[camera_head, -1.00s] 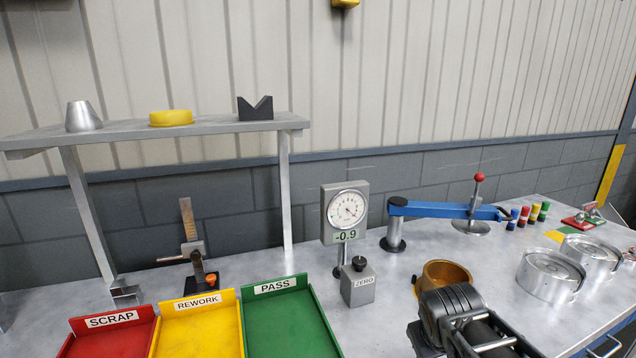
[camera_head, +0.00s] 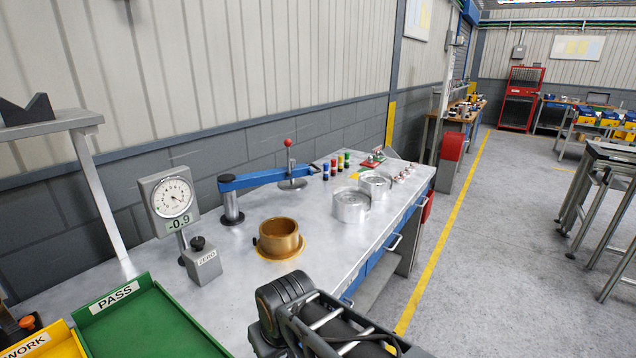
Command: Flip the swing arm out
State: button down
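The blue swing arm (camera_head: 264,177) reaches out from a grey post (camera_head: 231,205) at the back of the bench, pointing right. My dark arm shows at the bottom centre, in front of the bench. My gripper is not visible.
A dial gauge (camera_head: 173,198) reading -0.9 and a ZERO block (camera_head: 202,262) stand left. A green PASS tray (camera_head: 150,318) is front left. Silver round fixtures (camera_head: 350,205) and coloured cylinders (camera_head: 333,168) stand right. Open floor (camera_head: 500,230) lies right of the bench.

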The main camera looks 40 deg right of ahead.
aim_at(225, 182)
jog(key=k, duration=0.95)
jog(key=z, duration=0.85)
jog(key=i, duration=0.55)
jog(key=z, duration=0.65)
jog(key=i, duration=0.8)
jog(key=u, duration=0.85)
jog(key=i, duration=0.5)
jog(key=u, duration=0.55)
